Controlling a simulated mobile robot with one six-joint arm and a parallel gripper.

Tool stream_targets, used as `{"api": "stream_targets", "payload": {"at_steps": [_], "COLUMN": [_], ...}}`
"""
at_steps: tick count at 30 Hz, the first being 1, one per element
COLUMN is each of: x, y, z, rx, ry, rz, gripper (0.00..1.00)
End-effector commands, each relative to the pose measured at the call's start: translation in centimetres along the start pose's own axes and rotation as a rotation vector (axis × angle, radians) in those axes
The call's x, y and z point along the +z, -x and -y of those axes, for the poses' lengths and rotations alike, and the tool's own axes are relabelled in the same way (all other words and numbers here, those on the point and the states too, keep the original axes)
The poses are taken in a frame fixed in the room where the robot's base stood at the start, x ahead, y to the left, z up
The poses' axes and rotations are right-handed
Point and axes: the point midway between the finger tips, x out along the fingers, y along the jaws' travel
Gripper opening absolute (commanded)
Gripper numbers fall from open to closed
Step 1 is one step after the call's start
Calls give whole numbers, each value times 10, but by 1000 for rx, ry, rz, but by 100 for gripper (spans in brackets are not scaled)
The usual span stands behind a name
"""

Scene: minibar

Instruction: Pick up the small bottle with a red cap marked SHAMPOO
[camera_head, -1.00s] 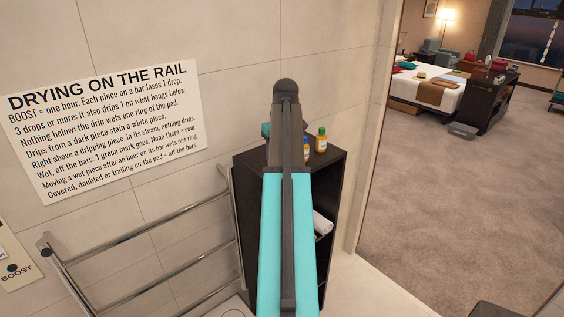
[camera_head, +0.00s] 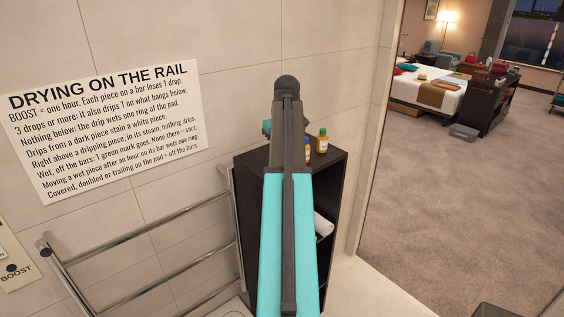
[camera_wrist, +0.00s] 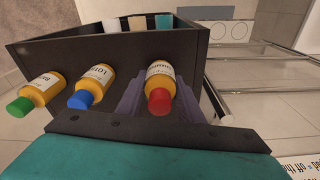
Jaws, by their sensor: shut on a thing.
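The small yellow bottle with a red cap (camera_wrist: 159,83) is in the middle of the wrist view, its white label only partly readable. My gripper (camera_wrist: 158,92) is shut on it, with a dark finger on each side. In the head view my arm hides this bottle and most of the gripper. Whether the bottle's base touches the cabinet top is hard to tell.
A blue-capped bottle (camera_wrist: 92,83) and a green-capped bottle (camera_wrist: 42,90) stand left of my gripper in the wrist view. The black cabinet (camera_head: 329,172) is beneath them. Metal rail bars (camera_head: 140,232) run along the wall at left.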

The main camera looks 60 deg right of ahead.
Motion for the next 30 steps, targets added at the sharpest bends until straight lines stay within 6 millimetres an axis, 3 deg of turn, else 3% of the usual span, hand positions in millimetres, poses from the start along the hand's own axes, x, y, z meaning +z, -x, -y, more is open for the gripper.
{"api": "stream_targets", "payload": {"at_steps": [13,30], "x": [-3,65], "y": [25,36], "z": [0,18], "rx": [1,1], "ry": [0,0], "rz": [-2,-1], "gripper": [10,10]}}
